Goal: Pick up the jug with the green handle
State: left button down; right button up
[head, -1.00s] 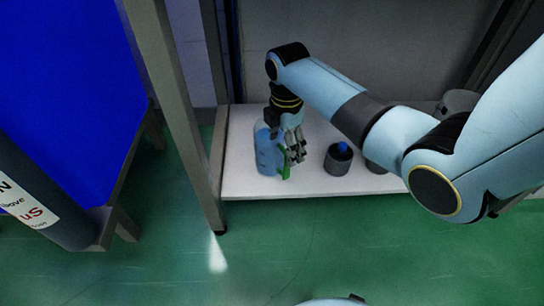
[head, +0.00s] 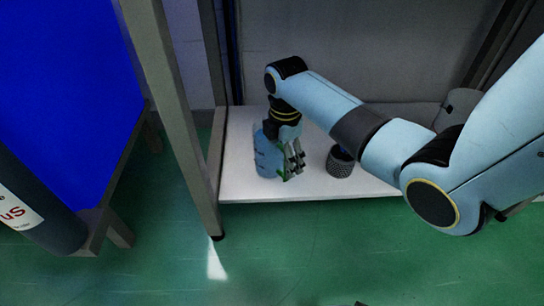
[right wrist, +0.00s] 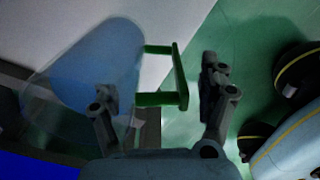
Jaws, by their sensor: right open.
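The jug (head: 267,157) is clear blue with a green handle and stands on the low white shelf (head: 240,187), near its left end. In the right wrist view the jug (right wrist: 95,65) lies at the left and its green handle (right wrist: 180,75) shows between my fingers. My right gripper (head: 296,168) is at the jug's right side by the handle. In the right wrist view my right gripper (right wrist: 160,88) is open, one finger on each side of the handle. In the head view the gripper hides most of the handle. My left gripper is out of view.
A dark grey cup-like container (head: 340,162) with something blue at its top stands right of my gripper. A grey post (head: 180,115) rises at the shelf's left. A blue panel (head: 65,90) is at the far left. The green floor (head: 300,250) in front is clear.

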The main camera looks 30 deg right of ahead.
grip_shut()
jog(key=shift+r, duration=0.1)
dwell(0.4)
dwell(0.5)
